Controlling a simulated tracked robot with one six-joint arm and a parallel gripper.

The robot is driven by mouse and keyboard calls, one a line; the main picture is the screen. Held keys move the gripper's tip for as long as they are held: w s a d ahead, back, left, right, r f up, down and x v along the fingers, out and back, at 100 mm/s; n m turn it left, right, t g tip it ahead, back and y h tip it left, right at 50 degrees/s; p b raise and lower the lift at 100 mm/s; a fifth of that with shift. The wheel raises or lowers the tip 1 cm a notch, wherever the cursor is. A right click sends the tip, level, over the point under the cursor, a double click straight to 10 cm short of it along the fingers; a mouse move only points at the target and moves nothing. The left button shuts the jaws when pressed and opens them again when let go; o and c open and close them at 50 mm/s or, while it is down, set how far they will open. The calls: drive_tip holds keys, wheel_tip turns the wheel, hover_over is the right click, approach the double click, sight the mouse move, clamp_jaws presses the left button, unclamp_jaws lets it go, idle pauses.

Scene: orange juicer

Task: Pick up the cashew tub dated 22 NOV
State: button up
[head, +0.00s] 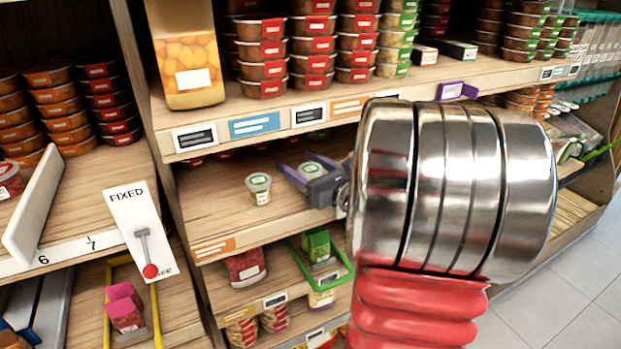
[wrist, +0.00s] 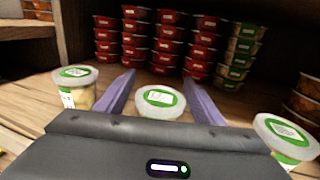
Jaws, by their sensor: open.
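My gripper (head: 318,178) is over the middle wooden shelf in the head view, with its two purple fingers spread. In the wrist view my gripper (wrist: 165,95) is open, with a round clear tub with a green and white lid (wrist: 160,100) between and beyond its fingers. The same tub (head: 311,170) shows between the fingers in the head view. A second green-lidded tub (head: 260,188) stands left of the gripper, also in the wrist view (wrist: 77,88). A third such tub (wrist: 285,138) is at the right in the wrist view. I cannot read a date on any tub.
Stacks of red-labelled containers (wrist: 165,45) and green-labelled ones (wrist: 240,55) stand at the shelf's back. The upper shelf edge (head: 270,122) is above the gripper. Bare wood (head: 215,205) lies at the shelf's left.

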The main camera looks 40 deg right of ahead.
drive_tip(key=shift+c, duration=0.3)
drive_tip(key=c, duration=0.9)
drive_tip(key=shift+r, duration=0.15)
drive_tip(key=shift+c, duration=0.2)
